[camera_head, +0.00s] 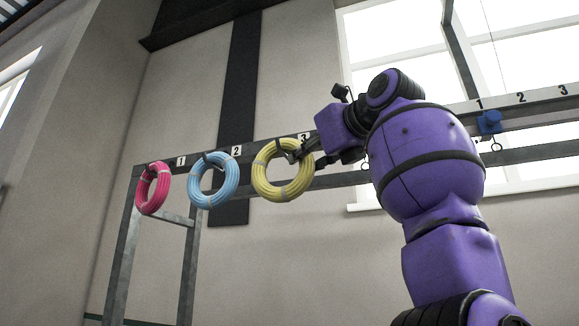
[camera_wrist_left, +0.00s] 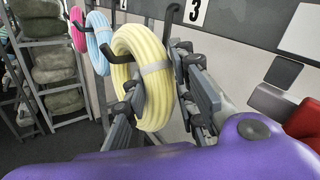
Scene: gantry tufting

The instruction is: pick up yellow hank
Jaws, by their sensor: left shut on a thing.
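The yellow hank (camera_head: 262,180) is a ring with a pale band, upright at the hook by label 3 on the rail. In the left wrist view the yellow hank (camera_wrist_left: 152,50) stands between the two fingers. My left gripper (camera_head: 294,155) reaches it from the right and is shut on its right side. The fingers of my left gripper (camera_wrist_left: 158,92) lie on both sides of the ring. A dark hook (camera_wrist_left: 171,17) shows close to the ring's top; I cannot tell if the hank still bears on it. My right gripper is not in view.
A blue hank (camera_head: 193,184) hangs at label 2 and a pink hank (camera_head: 143,190) at label 1, left of the yellow one. A second numbered rail with a blue fixture (camera_head: 489,122) is at the right. Shelves with grey bundles (camera_wrist_left: 55,65) show in the wrist view.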

